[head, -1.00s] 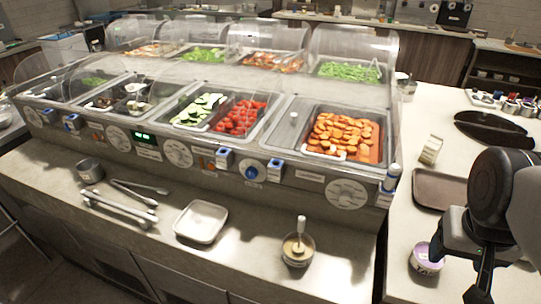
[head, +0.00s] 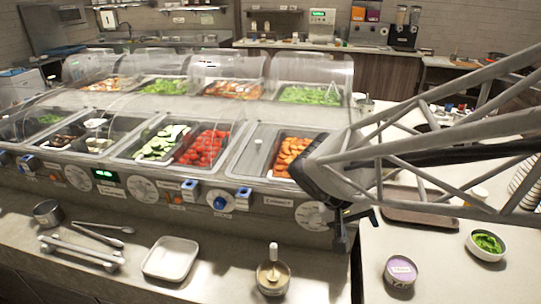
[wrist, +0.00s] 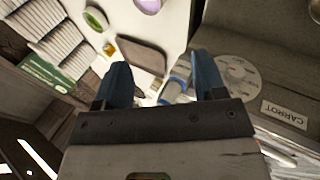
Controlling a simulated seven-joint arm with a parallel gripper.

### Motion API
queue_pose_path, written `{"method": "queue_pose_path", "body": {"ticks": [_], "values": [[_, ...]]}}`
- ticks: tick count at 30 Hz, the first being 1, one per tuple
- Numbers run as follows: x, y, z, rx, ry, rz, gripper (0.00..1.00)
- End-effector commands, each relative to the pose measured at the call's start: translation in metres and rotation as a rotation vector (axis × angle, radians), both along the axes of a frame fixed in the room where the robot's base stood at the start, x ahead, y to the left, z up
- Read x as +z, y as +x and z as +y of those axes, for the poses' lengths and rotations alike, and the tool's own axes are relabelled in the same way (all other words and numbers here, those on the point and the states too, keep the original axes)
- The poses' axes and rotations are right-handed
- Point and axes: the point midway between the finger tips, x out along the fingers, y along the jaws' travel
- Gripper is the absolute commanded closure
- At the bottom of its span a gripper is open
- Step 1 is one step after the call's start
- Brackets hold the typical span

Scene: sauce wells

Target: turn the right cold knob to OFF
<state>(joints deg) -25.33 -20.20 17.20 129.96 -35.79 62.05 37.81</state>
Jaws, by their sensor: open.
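Dials line the sauce bar's front panel. The rightmost is a large pale round dial (head: 315,216), partly behind my gripper; it also shows in the wrist view (wrist: 238,78), right of the fingers and beside the CARROT label (wrist: 284,114). A blue knob (head: 220,203) sits further left on the panel. I cannot read which setting any dial points to or which is the cold knob. My gripper (wrist: 163,80) is open, with nothing held between its dark blue fingers. In the head view my gripper (head: 344,232) hangs by the panel's right end, apart from the blue knob.
A white-and-blue cylinder (wrist: 180,80) shows between my fingers, by the panel's corner. A purple-topped tub (head: 400,270), a green-filled bowl (head: 486,245) and a dark tray (head: 420,207) stand on the right counter. A sauce cup (head: 273,278) and a white tray (head: 171,258) sit on the front ledge.

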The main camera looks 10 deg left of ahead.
Motion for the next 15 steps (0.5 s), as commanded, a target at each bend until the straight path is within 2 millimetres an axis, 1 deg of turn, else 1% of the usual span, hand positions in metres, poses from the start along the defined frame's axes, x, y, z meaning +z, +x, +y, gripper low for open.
{"method": "queue_pose_path", "body": {"ticks": [1, 6, 11, 15], "values": [[-0.005, 0.006, 0.011, 0.016, -0.026, -0.007, 0.36], [-0.016, 0.025, 0.045, 0.054, -0.108, -0.055, 0.36], [-0.027, 0.041, 0.08, 0.098, -0.178, -0.114, 0.36], [-0.038, 0.052, 0.115, 0.142, -0.231, -0.175, 0.36]]}}
